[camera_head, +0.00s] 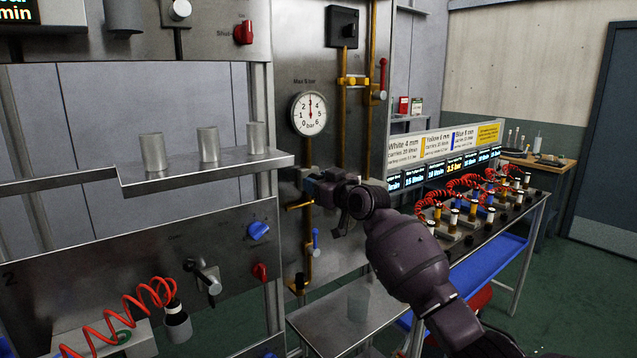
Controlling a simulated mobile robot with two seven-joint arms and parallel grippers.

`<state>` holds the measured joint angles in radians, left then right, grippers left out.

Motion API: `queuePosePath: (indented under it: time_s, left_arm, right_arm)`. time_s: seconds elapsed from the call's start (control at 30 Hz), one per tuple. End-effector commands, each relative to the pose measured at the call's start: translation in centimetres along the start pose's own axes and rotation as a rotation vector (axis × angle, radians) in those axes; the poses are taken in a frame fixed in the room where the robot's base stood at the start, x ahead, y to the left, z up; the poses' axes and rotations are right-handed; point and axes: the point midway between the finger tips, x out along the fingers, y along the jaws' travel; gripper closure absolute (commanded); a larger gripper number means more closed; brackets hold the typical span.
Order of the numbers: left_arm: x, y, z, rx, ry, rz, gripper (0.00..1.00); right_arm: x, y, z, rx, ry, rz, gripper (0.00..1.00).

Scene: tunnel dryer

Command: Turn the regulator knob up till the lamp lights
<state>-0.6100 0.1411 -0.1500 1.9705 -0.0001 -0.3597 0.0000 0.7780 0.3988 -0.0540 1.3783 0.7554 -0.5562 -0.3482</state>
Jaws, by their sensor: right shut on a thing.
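My right arm reaches in from the lower right to the pipework on the steel panel. My right gripper (318,187) is shut at the brass pipe below the gauge, at the place of the regulator. The knob itself is mostly hidden by the fingers and wrist. The round pressure gauge (309,114), marked in bar, hangs just above; its red needle points about straight up, near 3. A black box (342,27) at the top of the panel may hold the lamp; it looks dark. My left gripper is not in view.
A blue-handled valve (316,240) hangs below my gripper, and a red lever (382,76) stands above right. A steel shelf (205,172) with several metal cups juts out at left. A bench (490,235) with red coiled hoses stands right. A low steel table (335,320) is below.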

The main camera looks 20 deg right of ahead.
Motion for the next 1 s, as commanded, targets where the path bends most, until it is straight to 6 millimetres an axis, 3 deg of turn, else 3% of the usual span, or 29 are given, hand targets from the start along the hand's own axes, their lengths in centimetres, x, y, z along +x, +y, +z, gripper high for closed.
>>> queuePosePath:
  time_s: [0.23, 0.57, 0.6, 0.77, 1.0]
  left_arm:
    - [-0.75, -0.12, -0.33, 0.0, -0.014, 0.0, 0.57]
    - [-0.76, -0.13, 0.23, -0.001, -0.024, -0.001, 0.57]
    - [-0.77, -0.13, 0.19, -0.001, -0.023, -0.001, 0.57]
    - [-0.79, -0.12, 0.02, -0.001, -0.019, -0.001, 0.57]
    - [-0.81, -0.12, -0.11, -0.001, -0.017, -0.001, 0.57]
  right_arm:
    - [0.01, 0.01, -0.1, 0.177, 0.003, 0.0, 0.8]
    - [0.0, 0.01, -0.02, 0.202, 0.005, 0.001, 0.8]
    - [0.0, 0.01, -0.01, 0.202, 0.005, 0.001, 0.54]
    - [0.0, 0.01, -0.01, 0.201, 0.005, 0.001, 0.3]
    - [-0.01, 0.01, 0.0, 0.2, 0.005, 0.001, 0.3]
